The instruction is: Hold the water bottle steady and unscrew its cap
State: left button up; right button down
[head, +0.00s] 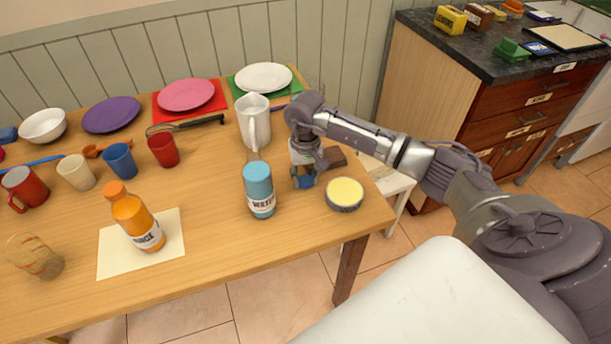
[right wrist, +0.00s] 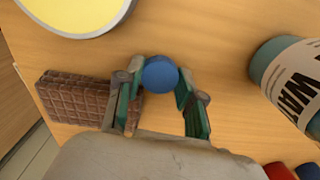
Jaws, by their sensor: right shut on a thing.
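The water bottle (head: 260,192), light blue with a white "WATER" label, stands upright near the table's front right. Its side and label also show at the right edge of the right wrist view (right wrist: 285,75). My right gripper (head: 304,178) is to the right of the bottle, apart from it, low over the table. It is shut on a small round blue cap (right wrist: 160,74), which also shows below the fingers in the head view (head: 304,183). No blue cap shows on top of the bottle. My left gripper is not in view.
A yellow-topped round tin (head: 345,194) and a brown waffle-like block (right wrist: 85,101) are close to my right gripper. A white pitcher (head: 252,122) stands behind the bottle. An orange juice bottle (head: 135,218) stands on a cream mat (head: 112,258) to the left.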

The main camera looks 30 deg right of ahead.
aim_at(306, 180)
jog(key=shift+f, duration=0.2)
jog(key=c, duration=0.7)
grip_release()
jog(key=shift+r, duration=0.1)
jog(key=shift+r, duration=0.2)
notch_tip(306, 180, up, 12)
jog(key=shift+f+b, duration=0.1)
jog(key=shift+b, duration=0.5)
